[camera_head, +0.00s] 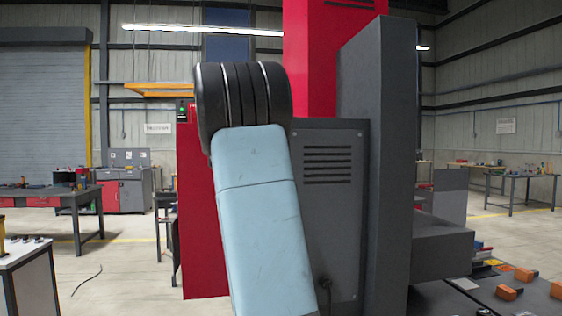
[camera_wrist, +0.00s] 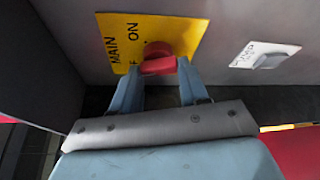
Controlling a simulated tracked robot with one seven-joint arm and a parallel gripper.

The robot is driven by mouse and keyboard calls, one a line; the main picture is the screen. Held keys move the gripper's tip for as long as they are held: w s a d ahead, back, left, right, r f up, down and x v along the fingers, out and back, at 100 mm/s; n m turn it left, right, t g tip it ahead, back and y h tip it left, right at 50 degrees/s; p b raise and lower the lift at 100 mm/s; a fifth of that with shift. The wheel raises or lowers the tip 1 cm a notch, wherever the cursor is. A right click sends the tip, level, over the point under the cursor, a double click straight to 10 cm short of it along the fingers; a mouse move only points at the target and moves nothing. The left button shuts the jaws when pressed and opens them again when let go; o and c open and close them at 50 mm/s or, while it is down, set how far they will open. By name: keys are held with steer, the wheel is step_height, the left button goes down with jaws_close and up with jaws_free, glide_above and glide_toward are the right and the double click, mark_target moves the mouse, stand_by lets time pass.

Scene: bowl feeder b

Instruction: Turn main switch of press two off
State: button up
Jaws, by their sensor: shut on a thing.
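The red main switch knob (camera_wrist: 157,50) sits on a yellow plate (camera_wrist: 112,22) in the wrist view. The plate reads MAIN and ON, and a second word is mostly hidden behind my finger, with only an F showing. My gripper (camera_wrist: 159,67) is shut on the red knob, with one finger on each side of it. The fingers hide part of the knob, and I cannot tell exactly which mark it points to. In the head view my arm covers part of a tall red and grey machine (camera_head: 335,225), and neither gripper nor switch shows.
A white label plate with a grey knob (camera_wrist: 270,60) is on the same panel, right of the switch. A dark wall (camera_wrist: 45,60) stands close on the left. In the head view, a bench with orange parts (camera_head: 507,293) is at the lower right. Open floor (camera_head: 115,265) lies left.

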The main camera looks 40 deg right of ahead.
steer(key=n+y, duration=0.2)
steer(key=n, duration=0.2)
steer(key=shift+f+g, duration=0.15)
steer(key=shift+g, duration=0.25)
steer(key=shift+n, duration=0.3)
steer(key=o, duration=1.1)
steer(key=shift+w, duration=0.1)
steer(key=shift+c, duration=0.2)
steer(key=v, duration=1.3)
steer(key=shift+w+a+r, duration=0.2)
steer(key=shift+a+r, duration=0.05)
steer(key=shift+r, duration=0.05)
